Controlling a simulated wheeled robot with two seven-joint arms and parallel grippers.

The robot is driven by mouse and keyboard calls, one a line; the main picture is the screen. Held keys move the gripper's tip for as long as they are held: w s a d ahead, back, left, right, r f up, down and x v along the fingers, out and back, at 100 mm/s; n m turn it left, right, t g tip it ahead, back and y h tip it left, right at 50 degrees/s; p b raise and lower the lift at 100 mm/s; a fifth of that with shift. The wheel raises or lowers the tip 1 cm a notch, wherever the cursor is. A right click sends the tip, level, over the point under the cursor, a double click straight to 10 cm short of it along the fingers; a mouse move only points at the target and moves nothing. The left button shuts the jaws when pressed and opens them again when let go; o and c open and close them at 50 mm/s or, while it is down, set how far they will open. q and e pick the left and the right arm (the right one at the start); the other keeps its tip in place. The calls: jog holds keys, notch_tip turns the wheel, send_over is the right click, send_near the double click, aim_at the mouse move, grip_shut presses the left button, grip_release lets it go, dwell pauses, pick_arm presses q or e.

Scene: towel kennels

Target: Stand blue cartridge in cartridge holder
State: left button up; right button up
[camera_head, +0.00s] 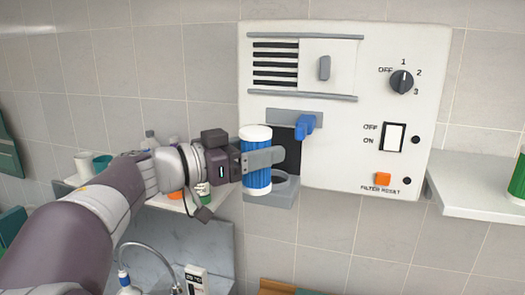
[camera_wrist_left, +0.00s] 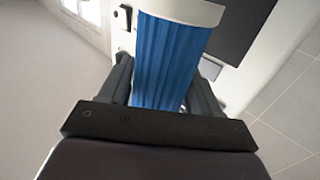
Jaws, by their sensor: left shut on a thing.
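The blue cartridge (camera_head: 256,179) is a ribbed blue cylinder with white ends. It is upright in the head view, in front of the left part of the wall panel. My left gripper (camera_head: 262,160) is shut on it from the left, one finger across its front. The cartridge (camera_wrist_left: 170,62) also shows between the fingers of the left gripper (camera_wrist_left: 165,85) in the left wrist view. My right gripper is not in view.
The white panel (camera_head: 350,60) has a blue lever (camera_head: 305,126) just right of the cartridge, a dial, a switch and an orange button (camera_head: 383,179). A shelf (camera_head: 475,190) stands at right with a green container (camera_head: 518,178). Several small containers stand on a shelf behind my left arm.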

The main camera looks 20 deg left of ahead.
pick_arm(q)
jog(key=w, duration=0.5)
jog(key=w+d+f, duration=0.1)
jog(key=w, duration=0.2)
jog(key=shift+w, duration=0.45)
jog(key=shift+s+f, duration=0.3)
jog(key=shift+f, duration=0.1)
jog(key=shift+w+f+b, duration=0.3)
jog(key=shift+f, duration=0.15)
jog(key=shift+s+f, duration=0.1)
jog(key=shift+f, duration=0.05)
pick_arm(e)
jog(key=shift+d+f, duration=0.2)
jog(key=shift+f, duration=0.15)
